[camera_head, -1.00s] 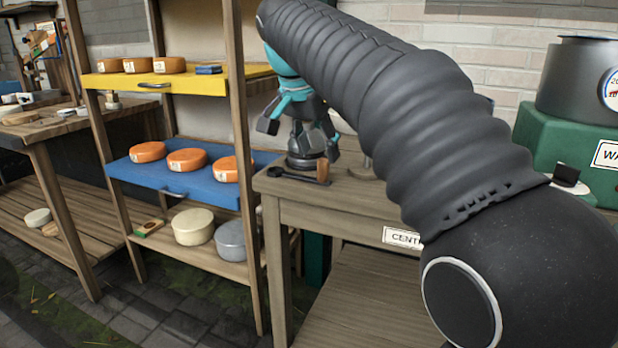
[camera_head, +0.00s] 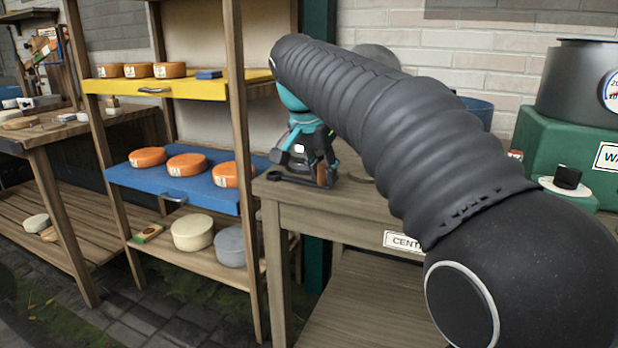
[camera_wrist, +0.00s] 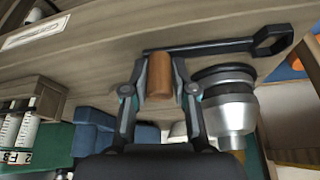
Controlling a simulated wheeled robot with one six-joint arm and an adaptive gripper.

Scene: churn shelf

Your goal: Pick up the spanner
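The spanner (camera_head: 294,180) lies on the wooden table near its left corner, a dark bar with a ring end. An upright brown wooden grip (camera_head: 329,179) stands at its right end and looks joined to the bar. In the wrist view the dark bar (camera_wrist: 215,47) runs to the ring at upper right, and the brown grip (camera_wrist: 160,76) is between my fingers. My gripper (camera_wrist: 162,72) is open around the grip, with narrow gaps beside it. In the head view my gripper (camera_head: 315,178) is low over the table, partly hiding the grip.
A metal-and-black object (camera_wrist: 230,105) stands close beside my right finger in the wrist view. The shelf (camera_head: 245,130) with orange cheeses is left of the table (camera_head: 290,215). A green box (camera_head: 560,130) with a pot is at the right.

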